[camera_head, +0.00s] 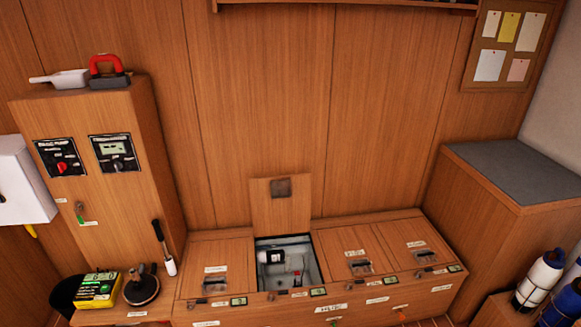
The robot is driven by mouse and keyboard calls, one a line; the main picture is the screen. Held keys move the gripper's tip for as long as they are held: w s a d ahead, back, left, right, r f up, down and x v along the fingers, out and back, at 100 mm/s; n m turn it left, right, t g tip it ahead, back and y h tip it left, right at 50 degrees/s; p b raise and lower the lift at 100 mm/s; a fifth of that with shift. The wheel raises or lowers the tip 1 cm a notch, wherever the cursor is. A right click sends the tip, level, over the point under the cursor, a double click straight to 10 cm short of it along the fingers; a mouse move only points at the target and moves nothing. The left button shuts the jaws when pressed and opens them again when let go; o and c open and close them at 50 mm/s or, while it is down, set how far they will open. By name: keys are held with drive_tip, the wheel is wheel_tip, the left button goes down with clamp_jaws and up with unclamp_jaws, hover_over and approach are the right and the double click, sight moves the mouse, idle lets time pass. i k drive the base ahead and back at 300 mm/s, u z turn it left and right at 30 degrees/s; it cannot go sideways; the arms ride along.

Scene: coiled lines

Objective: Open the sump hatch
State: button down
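A low wooden bench has a row of hatches in its top. One hatch lid (281,205) stands upright against the back wall, with a grey square patch on its face. Below it is an open grey compartment (301,274) holding a dark and white cylindrical part and a small red part. The left hatch (217,256), the middle right hatch (352,246) and the far right hatch (409,237) are shut, each with a recessed dark handle. The labels are too small to read, so I cannot tell which is the sump hatch. My gripper is not in view.
A wooden cabinet (96,212) with two dark panels stands at left, with a white scoop (62,79) and a red-handled tool (108,70) on top. A yellow device (97,290) sits below. A grey-topped box (524,172) and blue-and-white bottles (539,277) stand at right.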

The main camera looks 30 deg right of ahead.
sight(281, 205)
drive_tip(key=u, duration=0.05)
drive_tip(key=i, duration=0.65)
drive_tip(key=z, duration=0.55)
drive_tip(key=i, duration=0.65)
drive_tip(key=z, duration=0.35)
